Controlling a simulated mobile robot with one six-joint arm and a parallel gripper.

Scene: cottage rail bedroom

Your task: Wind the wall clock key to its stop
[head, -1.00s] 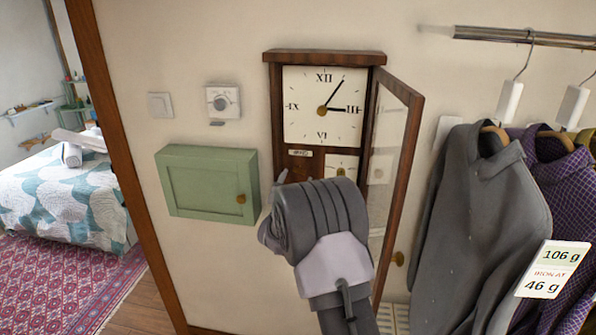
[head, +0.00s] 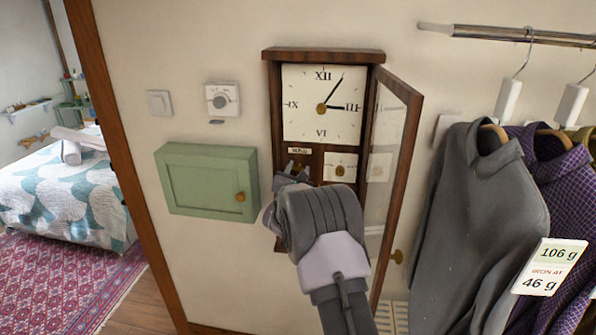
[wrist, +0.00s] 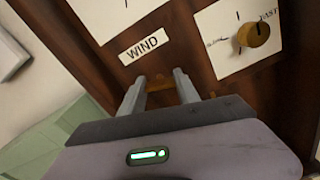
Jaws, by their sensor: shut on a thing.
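The wall clock (head: 274,100) hangs with its glass door (head: 395,160) swung open to the right. Below the dial is a WIND label (wrist: 144,47), and under that label is the brass winding key (wrist: 187,90), partly hidden by my fingers. My gripper (wrist: 160,82) is shut on the key, its two fingers on either side of it and the jaws tilted in the wrist view. In the head view my gripper (head: 292,172) is at the clock's lower left, and my wrist hides the lower case.
A brass knob (wrist: 254,35) on a small white plate sits right of the key. A green cabinet (head: 205,182), a thermostat (head: 222,99) and a light switch (head: 160,103) are on the wall to the left. Hanging clothes (head: 485,220) crowd the right side beyond the door.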

